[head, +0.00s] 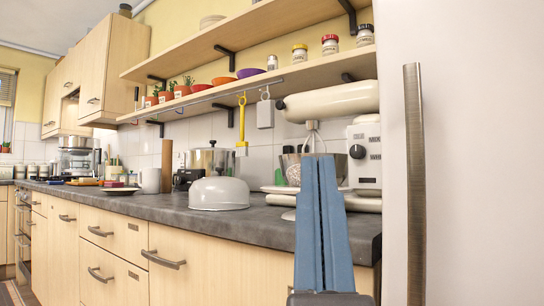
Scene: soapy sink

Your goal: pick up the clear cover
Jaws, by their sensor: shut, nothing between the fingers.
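A domed cover (219,194) with a knob on top stands on the grey countertop near its front edge. It looks pale grey and cloudy rather than see-through here. My gripper (320,160) shows at the lower right with its two blue fingers side by side and pointing up. The fingers are shut and hold nothing. They are to the right of the cover and apart from it in the picture. They hide part of the mixer's bowl and base behind them.
A cream stand mixer (338,103) with a metal bowl stands at the right end of the counter (262,222). A steel pot (211,160) is behind the cover. A white fridge-like door with a long handle (414,180) fills the right. Shelves (240,85) hang above.

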